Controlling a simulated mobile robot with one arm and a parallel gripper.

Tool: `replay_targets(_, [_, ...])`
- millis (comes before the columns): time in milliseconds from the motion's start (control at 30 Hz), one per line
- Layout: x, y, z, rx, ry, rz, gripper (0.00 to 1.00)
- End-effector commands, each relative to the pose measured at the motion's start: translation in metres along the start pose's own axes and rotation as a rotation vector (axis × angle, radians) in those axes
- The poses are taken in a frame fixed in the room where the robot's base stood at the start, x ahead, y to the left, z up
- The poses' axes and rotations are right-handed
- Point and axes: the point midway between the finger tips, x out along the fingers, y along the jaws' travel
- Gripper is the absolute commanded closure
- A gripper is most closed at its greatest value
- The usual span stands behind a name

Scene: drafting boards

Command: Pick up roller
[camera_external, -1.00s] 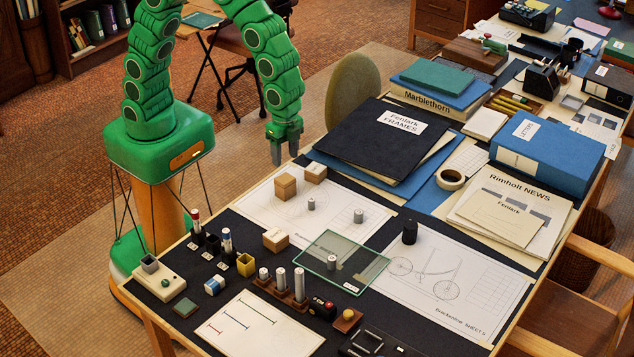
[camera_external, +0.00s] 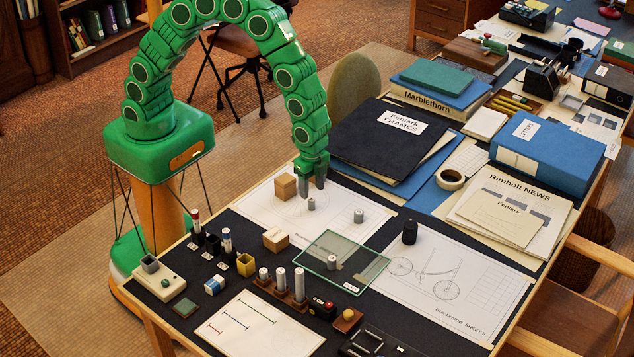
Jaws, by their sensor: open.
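Several small grey metal cylinders are in view, and I cannot tell for certain which one is the roller. One short grey cylinder (camera_external: 311,204) stands upright on the white drawing sheet (camera_external: 262,207). My gripper (camera_external: 312,187) points down with its fingers apart, directly over or just behind this cylinder in the picture. Whether the fingers reach down beside it is not clear. A second grey cylinder (camera_external: 359,216) stands to the right on the same sheet. A third (camera_external: 332,262) shows at the glass plate (camera_external: 350,280).
A wooden block (camera_external: 285,187) stands just left of my gripper, and another block (camera_external: 275,240) is nearer the front. A black folder (camera_external: 375,140) lies behind my gripper. A black cylinder (camera_external: 410,232) stands to the right.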

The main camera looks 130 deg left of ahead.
Motion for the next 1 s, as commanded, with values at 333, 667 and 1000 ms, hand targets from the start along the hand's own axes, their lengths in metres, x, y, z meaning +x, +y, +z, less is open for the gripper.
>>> replay_targets(333, [0.027, 0.002, 0.001, 0.001, -0.005, 0.001, 0.47])
replay_targets(667, [0.053, 0.002, 0.0, 0.001, -0.001, 0.0, 0.47])
replay_targets(1000, [0.052, 0.002, 0.0, 0.0, -0.001, 0.0, 0.72])
